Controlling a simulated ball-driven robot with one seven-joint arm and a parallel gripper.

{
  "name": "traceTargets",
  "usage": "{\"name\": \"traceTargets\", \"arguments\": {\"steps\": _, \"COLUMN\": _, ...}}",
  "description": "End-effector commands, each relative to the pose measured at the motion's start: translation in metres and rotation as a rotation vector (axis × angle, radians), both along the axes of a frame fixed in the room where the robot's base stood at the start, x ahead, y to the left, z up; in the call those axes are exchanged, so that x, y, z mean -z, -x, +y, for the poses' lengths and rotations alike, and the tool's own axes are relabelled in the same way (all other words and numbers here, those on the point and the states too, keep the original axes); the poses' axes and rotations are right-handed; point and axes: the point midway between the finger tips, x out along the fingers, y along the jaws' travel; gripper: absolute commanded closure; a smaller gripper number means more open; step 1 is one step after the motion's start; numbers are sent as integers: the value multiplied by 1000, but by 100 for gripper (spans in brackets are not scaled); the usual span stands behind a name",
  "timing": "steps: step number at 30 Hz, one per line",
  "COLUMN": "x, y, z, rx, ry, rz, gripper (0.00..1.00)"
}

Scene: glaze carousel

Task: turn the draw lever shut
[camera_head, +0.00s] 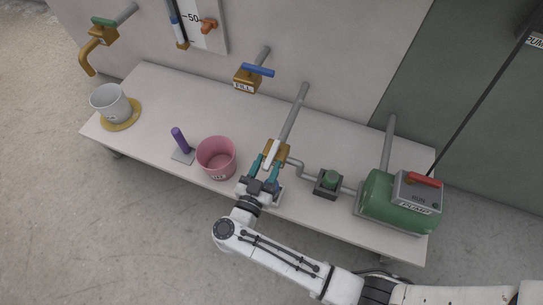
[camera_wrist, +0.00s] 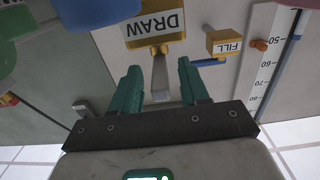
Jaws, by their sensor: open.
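The draw lever (camera_head: 271,151) is a pale, flat handle on a brass valve block (camera_head: 282,152) at the end of a grey pipe. In the wrist view the lever (camera_wrist: 160,84) sticks out from under the brass block marked DRAW (camera_wrist: 156,27). My gripper (camera_head: 268,164) has its two teal fingers open, one on each side of the lever. In the wrist view my gripper (camera_wrist: 160,70) shows a gap on both sides of the lever.
A pink bucket (camera_head: 216,158) and a purple-handled upright (camera_head: 180,141) stand left of my gripper. A green pump (camera_head: 395,205) and a dark box with a green knob (camera_head: 328,184) are to the right. The FILL valve (camera_head: 248,78) with its blue lever is behind. A white bucket (camera_head: 110,103) stands far left.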

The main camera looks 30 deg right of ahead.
Motion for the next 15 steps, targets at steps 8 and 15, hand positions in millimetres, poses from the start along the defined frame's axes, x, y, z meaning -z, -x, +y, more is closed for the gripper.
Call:
{"name": "traceTargets", "arguments": {"steps": 8, "x": 1, "y": -19, "z": -27, "rx": 1, "ry": 0, "rz": -1, "gripper": 55}}
{"name": "traceTargets", "arguments": {"steps": 15, "x": -1, "y": -22, "z": -30, "rx": -1, "ry": 1, "rz": -1, "gripper": 55}}
